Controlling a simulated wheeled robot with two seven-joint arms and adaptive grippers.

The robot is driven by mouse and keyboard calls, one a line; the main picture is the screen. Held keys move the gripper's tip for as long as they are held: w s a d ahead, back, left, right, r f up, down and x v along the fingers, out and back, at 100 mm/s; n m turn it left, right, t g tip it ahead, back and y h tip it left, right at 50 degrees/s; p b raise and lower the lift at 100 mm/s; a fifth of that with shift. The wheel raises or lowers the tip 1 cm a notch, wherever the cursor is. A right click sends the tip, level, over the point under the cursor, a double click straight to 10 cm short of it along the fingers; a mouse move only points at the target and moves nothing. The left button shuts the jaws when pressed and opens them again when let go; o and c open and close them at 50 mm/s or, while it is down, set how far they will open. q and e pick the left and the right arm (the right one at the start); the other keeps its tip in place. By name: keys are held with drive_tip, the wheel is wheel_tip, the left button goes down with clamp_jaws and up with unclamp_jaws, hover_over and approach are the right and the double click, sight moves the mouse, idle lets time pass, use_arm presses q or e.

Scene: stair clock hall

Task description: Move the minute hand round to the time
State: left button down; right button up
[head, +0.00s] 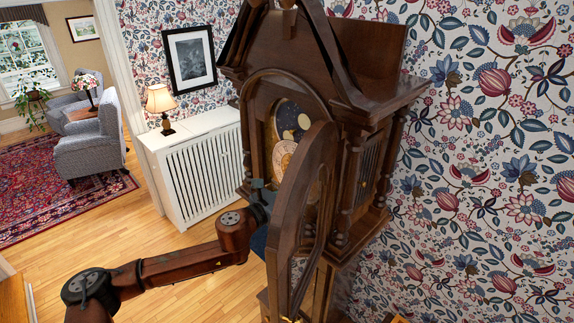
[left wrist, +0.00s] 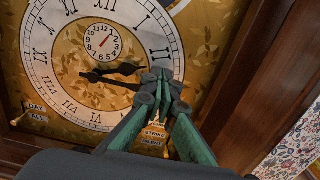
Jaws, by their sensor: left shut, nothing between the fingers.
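The clock dial (left wrist: 62,62) fills the upper left of the left wrist view, cream with black Roman numerals. Two black hands run right from near its middle: the hour hand (left wrist: 127,69), with a broad spade tip, and the minute hand (left wrist: 123,84) just below it. My left gripper (left wrist: 160,78) is shut and empty over the right side of the dial. Its fingertips hide the minute hand's outer end; I cannot tell whether they touch it. In the head view, my left gripper (head: 262,190) reaches in beside the clock's open door (head: 287,210), which partly hides the dial (head: 284,155). My right gripper is not visible.
The tall wooden clock case (head: 355,125) stands against the flowered wall. The arched door swings out close to my left wrist. A white radiator cover (head: 200,170) with a lamp (head: 160,103) stands left of it. Open wooden floor lies to the left.

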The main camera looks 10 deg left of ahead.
use_arm(q)
drive_tip(key=v, duration=0.9)
idle(0.7)
